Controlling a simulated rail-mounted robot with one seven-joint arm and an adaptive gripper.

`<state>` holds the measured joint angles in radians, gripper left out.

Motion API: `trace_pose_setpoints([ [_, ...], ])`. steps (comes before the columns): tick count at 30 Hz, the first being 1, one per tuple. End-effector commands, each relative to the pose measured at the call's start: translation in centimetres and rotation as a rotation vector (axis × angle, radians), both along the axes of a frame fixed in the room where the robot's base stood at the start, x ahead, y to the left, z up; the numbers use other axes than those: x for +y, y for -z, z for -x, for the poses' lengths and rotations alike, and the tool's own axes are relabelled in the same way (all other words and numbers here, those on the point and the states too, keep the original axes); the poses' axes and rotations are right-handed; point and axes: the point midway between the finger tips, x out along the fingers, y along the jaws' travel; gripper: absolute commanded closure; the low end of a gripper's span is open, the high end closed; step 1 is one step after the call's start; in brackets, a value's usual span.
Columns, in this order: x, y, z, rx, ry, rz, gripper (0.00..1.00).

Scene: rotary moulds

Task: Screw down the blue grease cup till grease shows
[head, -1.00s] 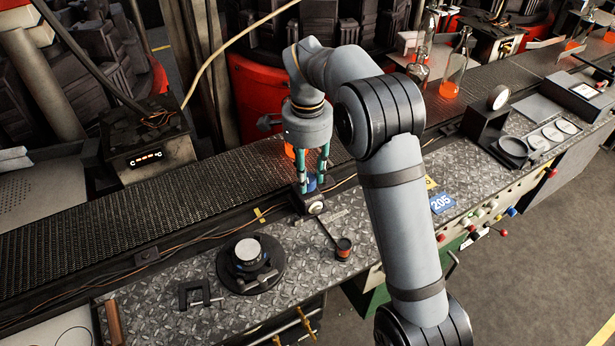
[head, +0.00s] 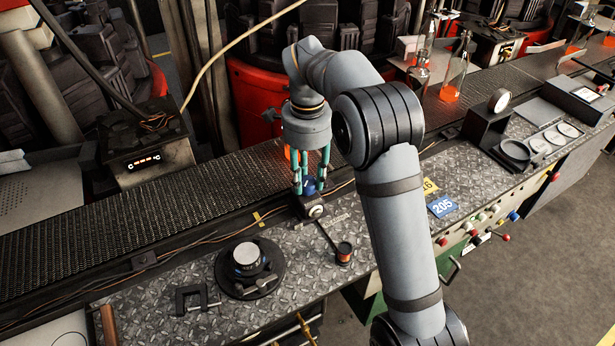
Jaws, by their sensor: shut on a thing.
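The blue grease cup (head: 309,186) sits on top of a small dark block (head: 309,208) with a pale round face, at the back edge of the steel plate bench. My gripper (head: 309,188) points straight down over it, with its green-banded fingers on either side of the cup. The fingers are shut on the cup and hide part of it. Whether grease shows is too small to tell.
A brush-like tool with a dark round pot (head: 344,251) lies just in front of the block. A round black gauge stand (head: 249,265) and a black clamp (head: 194,298) are to the left. Behind runs the conveyor (head: 150,215) with glowing bottles (head: 455,70). Blue plate 205 (head: 441,207) lies to the right.

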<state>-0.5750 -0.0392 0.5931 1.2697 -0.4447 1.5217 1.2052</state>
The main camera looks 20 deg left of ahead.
Motion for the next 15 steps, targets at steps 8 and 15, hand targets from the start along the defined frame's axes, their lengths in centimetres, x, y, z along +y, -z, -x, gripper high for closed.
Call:
trace_pose_setpoints([
  [8, 0.13, -0.12, -0.03, -0.003, -0.002, -0.003, 0.65],
  [15, 0.08, -0.06, -0.01, -0.001, -0.002, -0.002, 0.51],
])
